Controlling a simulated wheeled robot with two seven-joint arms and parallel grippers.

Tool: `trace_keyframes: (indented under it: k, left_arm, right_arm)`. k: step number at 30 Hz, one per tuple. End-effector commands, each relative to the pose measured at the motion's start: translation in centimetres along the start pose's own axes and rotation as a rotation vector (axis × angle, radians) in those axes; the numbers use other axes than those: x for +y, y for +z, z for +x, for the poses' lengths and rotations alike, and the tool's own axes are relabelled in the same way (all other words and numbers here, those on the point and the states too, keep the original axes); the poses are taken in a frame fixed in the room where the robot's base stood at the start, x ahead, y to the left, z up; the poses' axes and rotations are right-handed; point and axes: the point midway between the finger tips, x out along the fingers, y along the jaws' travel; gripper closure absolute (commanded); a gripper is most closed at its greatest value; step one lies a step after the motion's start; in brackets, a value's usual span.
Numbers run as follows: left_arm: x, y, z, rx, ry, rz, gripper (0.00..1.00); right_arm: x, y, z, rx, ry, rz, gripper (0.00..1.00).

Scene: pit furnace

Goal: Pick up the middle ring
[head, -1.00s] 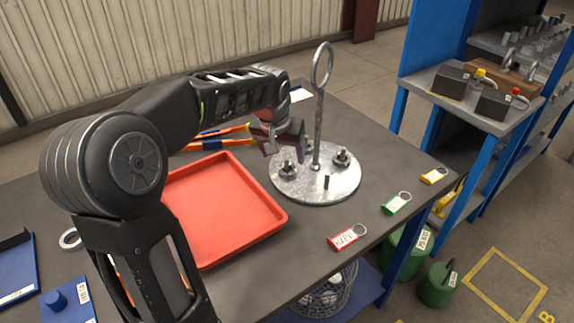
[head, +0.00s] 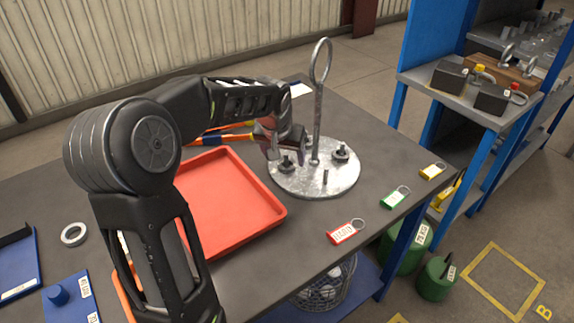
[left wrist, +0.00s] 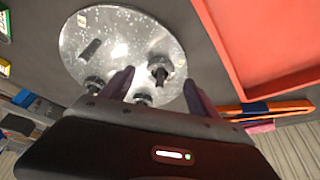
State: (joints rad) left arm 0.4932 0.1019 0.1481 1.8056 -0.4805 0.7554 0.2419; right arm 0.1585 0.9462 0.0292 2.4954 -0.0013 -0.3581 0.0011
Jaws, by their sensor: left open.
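A single loose grey metal ring (head: 74,234) lies flat on the left of the table. A round galvanised plate (head: 338,183) carries a tall rod with a ring-shaped eye (head: 320,62) and several short studs with nuts; I cannot tell which ring is the middle one. My left gripper (head: 284,150) is open and empty at the plate's left rear, close to a nutted stud (head: 287,164). In the left wrist view its fingers (left wrist: 158,88) point at the plate (left wrist: 120,35), with a nutted stud (left wrist: 159,68) showing between them. My right gripper is out of view.
A red tray (head: 225,205) stands left of the plate. Orange-and-blue handled tools (head: 228,137) lie behind it. Red (head: 345,232), green (head: 394,197) and yellow (head: 433,171) tags with wire rings lie along the right edge. The upright rod (head: 318,120) stands close to my gripper.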

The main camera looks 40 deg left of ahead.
Motion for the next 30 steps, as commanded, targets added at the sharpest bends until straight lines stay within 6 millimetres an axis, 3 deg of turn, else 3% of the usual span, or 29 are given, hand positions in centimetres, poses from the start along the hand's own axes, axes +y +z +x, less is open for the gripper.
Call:
trace_keyframes:
  k: [4,9,26,30]
  left_arm:
    - [0.0,0.1,2.3,-0.004,0.000,-0.001,0.30]
    - [0.0,0.0,3.5,-0.001,-0.001,0.001,0.30]
    - [-0.1,0.0,3.5,0.000,-0.001,0.000,0.30]
    - [-0.1,0.0,3.5,0.000,-0.001,0.000,0.40]
  right_arm:
    - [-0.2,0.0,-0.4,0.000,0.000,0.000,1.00]
    - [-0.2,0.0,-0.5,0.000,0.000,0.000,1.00]
    - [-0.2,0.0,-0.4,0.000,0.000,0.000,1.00]
    - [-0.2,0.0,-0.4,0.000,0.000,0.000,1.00]
